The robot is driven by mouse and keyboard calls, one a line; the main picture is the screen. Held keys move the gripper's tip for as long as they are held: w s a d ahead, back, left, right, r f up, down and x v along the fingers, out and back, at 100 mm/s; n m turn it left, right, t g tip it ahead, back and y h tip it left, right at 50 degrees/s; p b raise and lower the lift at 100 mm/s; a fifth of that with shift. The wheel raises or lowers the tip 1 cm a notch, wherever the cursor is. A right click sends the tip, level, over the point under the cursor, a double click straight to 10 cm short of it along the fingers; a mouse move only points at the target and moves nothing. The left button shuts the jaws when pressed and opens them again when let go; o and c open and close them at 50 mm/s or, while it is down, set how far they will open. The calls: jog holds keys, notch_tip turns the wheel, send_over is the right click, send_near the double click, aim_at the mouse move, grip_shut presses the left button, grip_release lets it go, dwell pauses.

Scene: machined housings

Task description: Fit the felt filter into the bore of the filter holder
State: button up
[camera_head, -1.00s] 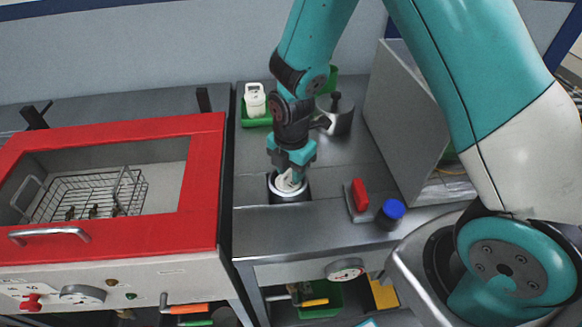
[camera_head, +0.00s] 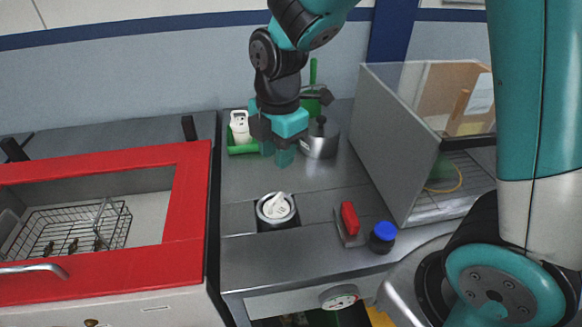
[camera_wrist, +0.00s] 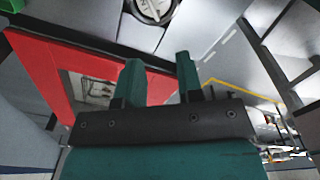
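The filter holder (camera_head: 279,226) is a dark block with a pale metal ring on the grey bench. The felt filter (camera_head: 277,207), a white round piece with a raised tab, lies inside the ring; how deep it sits in the bore I cannot tell. In the wrist view the white filter (camera_wrist: 153,6) shows at the top edge, ringed by the dark holder, partly cut off. My gripper (camera_head: 276,156) hangs above and behind the holder, clear of it. Its two teal fingers (camera_wrist: 159,66) are apart with nothing between them.
A white bottle (camera_head: 239,127) in a green tray and a metal pot (camera_head: 321,142) stand behind. A red-topped block (camera_head: 349,219) and a blue-capped jar (camera_head: 383,235) are right of the holder. A grey walled box stands farther right, a red-framed basin (camera_head: 184,195) left.

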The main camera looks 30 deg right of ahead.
jog(key=s+a+r+m+y, duration=0.1)
jog(key=s+a+r+m, duration=0.1)
jog(key=s+r+m, duration=0.2)
jog(key=s+a+r+m+y, duration=0.2)
jog(key=s+a+r+m, duration=0.1)
jog(key=s+m, duration=0.7)
jog(key=s+r, duration=0.1)
jog(key=s, duration=0.2)
jog(key=shift+s+r+y, duration=0.15)
jog(key=shift+r+y, duration=0.15)
jog(key=shift+r, duration=0.05)
jog(key=shift+d, duration=0.15)
